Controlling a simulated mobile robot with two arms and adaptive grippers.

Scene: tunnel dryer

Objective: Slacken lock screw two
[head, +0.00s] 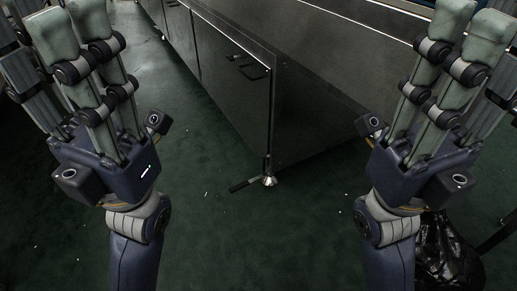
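Nothing in the head view is labelled as lock screw two, and I cannot tell which part it is. At the near lower corner of a dark dryer cabinet (232,75) there is a small bright metal foot (269,181). A short dark bar (241,186) sticks out from it to the left, just above the floor. My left gripper (72,32) is raised at the upper left, its fingers apart and empty. My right gripper (463,38) is raised at the upper right, also apart and empty. Both are well away from the foot and touch nothing.
A dark handle (250,66) sits near the top of the cabinet's front panel. The cabinet runs back to the upper left. The green floor (215,225) is open in front, with small white specks. A crumpled black bag (446,255) lies at the lower right.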

